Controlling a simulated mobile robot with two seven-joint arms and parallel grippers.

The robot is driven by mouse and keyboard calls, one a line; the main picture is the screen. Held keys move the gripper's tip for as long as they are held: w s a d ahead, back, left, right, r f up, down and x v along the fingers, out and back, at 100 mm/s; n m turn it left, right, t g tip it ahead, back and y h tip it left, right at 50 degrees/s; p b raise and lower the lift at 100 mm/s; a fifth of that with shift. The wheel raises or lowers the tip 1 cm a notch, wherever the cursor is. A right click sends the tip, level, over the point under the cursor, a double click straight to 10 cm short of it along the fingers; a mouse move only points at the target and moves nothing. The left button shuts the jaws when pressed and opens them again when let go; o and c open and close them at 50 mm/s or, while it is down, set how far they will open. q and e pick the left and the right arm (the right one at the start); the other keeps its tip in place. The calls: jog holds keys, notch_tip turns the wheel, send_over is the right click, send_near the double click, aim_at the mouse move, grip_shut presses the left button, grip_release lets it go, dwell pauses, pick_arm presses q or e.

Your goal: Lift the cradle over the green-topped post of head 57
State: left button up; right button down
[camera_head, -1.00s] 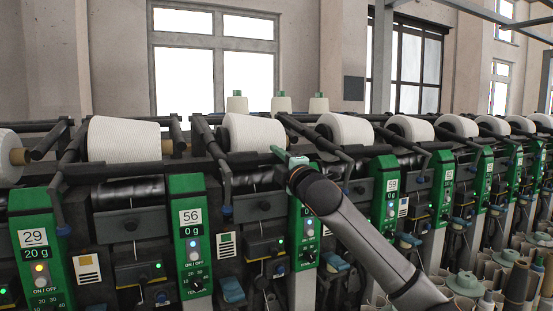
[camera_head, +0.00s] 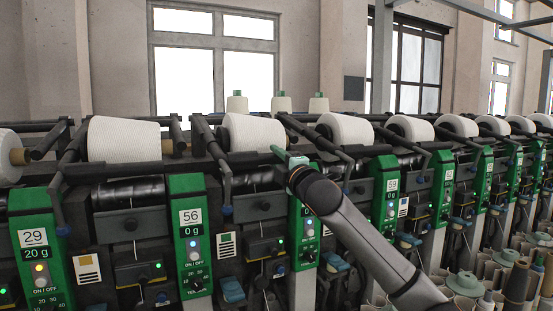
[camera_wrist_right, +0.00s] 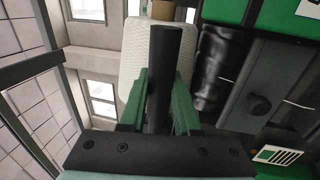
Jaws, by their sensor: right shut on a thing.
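My right gripper (camera_head: 286,157) has green fingers and is at the right end of the dark cradle bar in front of a white cone (camera_head: 252,132). In the right wrist view the gripper (camera_wrist_right: 163,108) is shut on the dark cradle bar (camera_wrist_right: 164,62), which runs between its two fingers. The white cone (camera_wrist_right: 138,62) lies close behind the bar there. The green post (camera_head: 306,225) below my gripper stands between the posts numbered 56 (camera_head: 190,235) and 59 (camera_head: 390,200). My wrist covers part of its upper face, so its number cannot be read. My left gripper is not in view.
More winding heads with white cones (camera_head: 346,129) stand in a row to both sides. Dark cradle arms (camera_head: 340,150) jut close to my right arm. Cone tubes (camera_head: 468,283) crowd the lower right. Several small cones (camera_head: 281,103) stand on top behind.

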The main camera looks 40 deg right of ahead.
jog(key=shift+r, duration=0.1)
jog(key=r+p, duration=0.5)
jog(key=s+r+p, duration=0.1)
jog(key=r+p, duration=0.2)
jog(key=shift+a+r, duration=0.15)
jog(key=shift+r, duration=0.05)
jog(key=shift+f, duration=0.2)
jog(key=c, duration=0.6)
grip_release()
jog(key=shift+c, duration=0.2)
jog(key=shift+s+f, duration=0.1)
jog(key=b+v, duration=0.9)
jog(key=v, duration=0.3)
